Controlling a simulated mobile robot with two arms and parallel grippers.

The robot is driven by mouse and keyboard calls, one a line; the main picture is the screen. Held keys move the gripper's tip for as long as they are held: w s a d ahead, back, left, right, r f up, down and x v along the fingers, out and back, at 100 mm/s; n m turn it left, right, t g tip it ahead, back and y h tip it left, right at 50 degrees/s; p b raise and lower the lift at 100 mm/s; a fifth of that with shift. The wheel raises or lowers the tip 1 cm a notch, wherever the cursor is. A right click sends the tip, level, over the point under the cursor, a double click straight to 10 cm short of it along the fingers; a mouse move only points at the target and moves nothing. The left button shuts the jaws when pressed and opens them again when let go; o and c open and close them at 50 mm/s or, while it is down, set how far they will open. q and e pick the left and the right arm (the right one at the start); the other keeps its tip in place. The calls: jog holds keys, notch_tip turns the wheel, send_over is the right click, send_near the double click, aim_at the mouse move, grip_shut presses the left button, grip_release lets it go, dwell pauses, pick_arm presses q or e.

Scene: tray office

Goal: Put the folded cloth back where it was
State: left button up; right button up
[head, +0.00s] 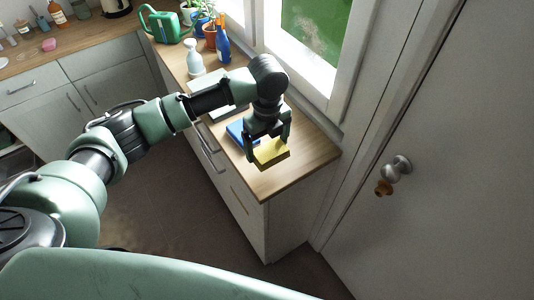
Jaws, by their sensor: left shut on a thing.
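My left gripper (269,143) is shut on a yellow block-like piece (272,153), which looks like the folded cloth. It is over the near end of the wooden counter (300,162). I cannot tell whether the yellow piece touches the counter. A flat blue thing (237,130) lies on the counter just left of and behind the gripper, partly hidden by it. My right gripper is not in view.
A grey flat tray-like thing (217,112) lies behind my arm. A window is on the right. The counter's near right corner is clear.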

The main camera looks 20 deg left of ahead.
aim_at(268, 157)
pick_arm(q)
jog(key=shift+f, duration=0.75)
notch_tip(268, 157, down, 4)
jog(key=shift+r+p, duration=0.25)
jog(key=shift+p, duration=0.25)
jog(key=shift+f, duration=0.3)
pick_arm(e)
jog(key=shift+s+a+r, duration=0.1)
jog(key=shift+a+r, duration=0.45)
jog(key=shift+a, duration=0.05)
pick_arm(q)
jog(key=shift+f, duration=0.1)
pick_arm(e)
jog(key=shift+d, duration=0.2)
pick_arm(q)
jog(key=o, duration=1.2)
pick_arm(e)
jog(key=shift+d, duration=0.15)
